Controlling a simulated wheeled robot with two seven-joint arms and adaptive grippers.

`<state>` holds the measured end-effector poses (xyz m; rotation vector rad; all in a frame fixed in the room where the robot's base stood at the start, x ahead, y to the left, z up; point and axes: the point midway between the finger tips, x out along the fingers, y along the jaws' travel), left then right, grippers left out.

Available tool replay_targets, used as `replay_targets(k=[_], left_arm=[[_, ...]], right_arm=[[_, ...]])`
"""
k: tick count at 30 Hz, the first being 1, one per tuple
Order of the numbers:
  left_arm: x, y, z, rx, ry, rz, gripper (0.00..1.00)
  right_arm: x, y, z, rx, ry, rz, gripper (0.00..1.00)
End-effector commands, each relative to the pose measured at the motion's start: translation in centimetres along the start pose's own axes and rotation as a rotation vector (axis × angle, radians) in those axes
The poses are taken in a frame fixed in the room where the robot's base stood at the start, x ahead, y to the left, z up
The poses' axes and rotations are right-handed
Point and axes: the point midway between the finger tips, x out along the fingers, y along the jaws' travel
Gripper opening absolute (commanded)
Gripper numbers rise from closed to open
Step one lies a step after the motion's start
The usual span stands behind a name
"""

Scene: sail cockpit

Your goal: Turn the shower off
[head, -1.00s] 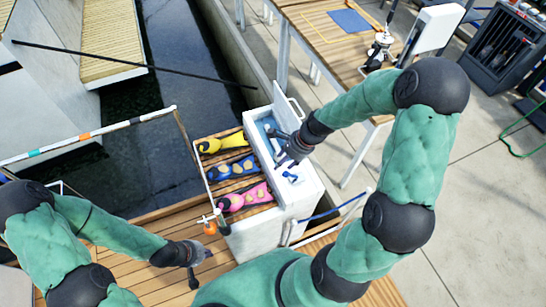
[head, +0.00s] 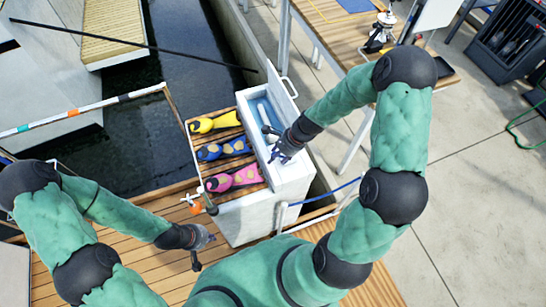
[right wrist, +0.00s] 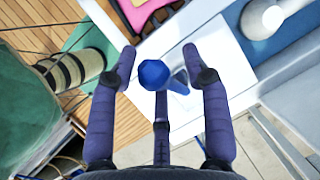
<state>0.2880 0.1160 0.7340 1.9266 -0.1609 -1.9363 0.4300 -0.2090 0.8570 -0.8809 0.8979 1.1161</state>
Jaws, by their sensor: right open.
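A blue knob (right wrist: 152,74) stands on the white top of a box in the right wrist view; I take it for the shower control. My right gripper (right wrist: 160,60) is open, with its fingers spread on either side of the knob. I cannot tell whether they touch it. In the head view this gripper (head: 277,152) is over the near part of the white box (head: 262,207), and the knob is hard to make out. A white shower handset (head: 264,113) lies in the box's blue recess. My left gripper (head: 205,249) is open and empty above the wooden deck.
Yellow (head: 215,122), blue (head: 224,149) and pink (head: 234,179) items lie on slats beside the box. Its raised lid (head: 281,87) stands at the far side. A wooden table (head: 345,38) is behind. Dark water (head: 180,95) lies left; paving (head: 480,190) at right is open.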

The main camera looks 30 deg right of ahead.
Motion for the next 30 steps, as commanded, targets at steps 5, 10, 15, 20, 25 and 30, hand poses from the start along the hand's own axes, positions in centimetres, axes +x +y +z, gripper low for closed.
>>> replay_targets(k=[5,10,15,20,25,30], left_arm=[[0.0,0.0,0.0,0.000,0.000,0.000,0.00],[0.0,0.0,0.0,0.000,0.000,0.000,0.00],[0.0,0.0,0.0,0.000,0.000,0.000,0.00],[0.3,-0.1,0.0,0.000,0.000,0.000,0.00],[1.2,-0.5,0.0,0.000,0.000,0.000,0.00],[3.0,-1.1,-0.1,0.000,0.000,0.000,0.00]], right_arm=[[0.0,0.0,0.0,0.000,0.000,0.000,0.48],[0.0,0.0,0.0,0.000,0.001,0.000,0.03],[-0.1,-0.1,-0.1,0.000,0.002,-0.003,0.00],[-0.1,-0.2,-0.2,0.003,-0.005,-0.005,0.00],[-0.2,-0.3,-0.6,0.009,-0.038,-0.006,0.00],[-0.4,-0.3,-1.1,0.022,-0.102,-0.001,0.00]])
